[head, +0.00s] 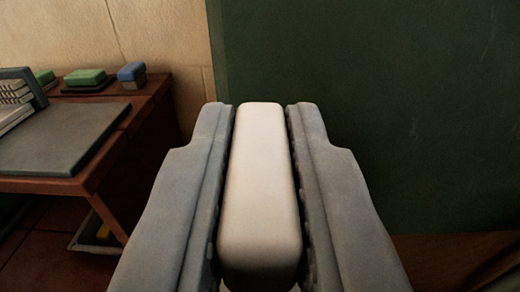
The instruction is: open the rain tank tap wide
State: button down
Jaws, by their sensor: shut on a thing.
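My gripper (262,112) fills the lower middle of the head view, its two grey fingers shut on a pale rounded bar (262,185). The bar lies lengthwise between the fingers, and its far end is about level with the fingertips. It may be the lever of the tap, but its lower end is hidden and I see no spout or valve body. A large dark green surface (420,120), possibly the rain tank, stands behind the fingers and fills the right side.
A brown wooden table (40,185) at left bears a grey board (62,138), a green sponge-like block (86,76) and a blue one (131,73). A pale tray (92,240) sits low beneath it. A tan wall (150,35) is behind.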

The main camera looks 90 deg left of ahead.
jog(key=c, duration=1.4)
grip_release()
jog(key=shift+d, duration=0.15)
jog(key=d, duration=1.7)
jog(key=shift+s, duration=0.15)
